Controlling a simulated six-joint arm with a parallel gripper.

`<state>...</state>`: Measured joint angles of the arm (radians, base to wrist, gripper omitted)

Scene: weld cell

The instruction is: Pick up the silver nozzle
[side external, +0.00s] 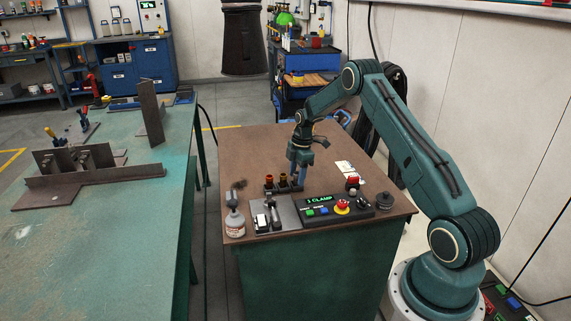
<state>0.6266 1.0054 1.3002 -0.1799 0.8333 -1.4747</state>
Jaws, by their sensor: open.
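My gripper (298,172) points down over the brown-topped bench (245,160), at the right end of a short row of small nozzles. It is open, with its blue fingers low by the row. Two dark nozzles with orange-brown tops (269,181) (283,180) stand upright just left of the fingers. I cannot make out the silver nozzle clearly; the fingers cover the right end of the row, and whether it stands between them I cannot tell.
A white card (350,169) lies behind. The bench's back left is clear.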

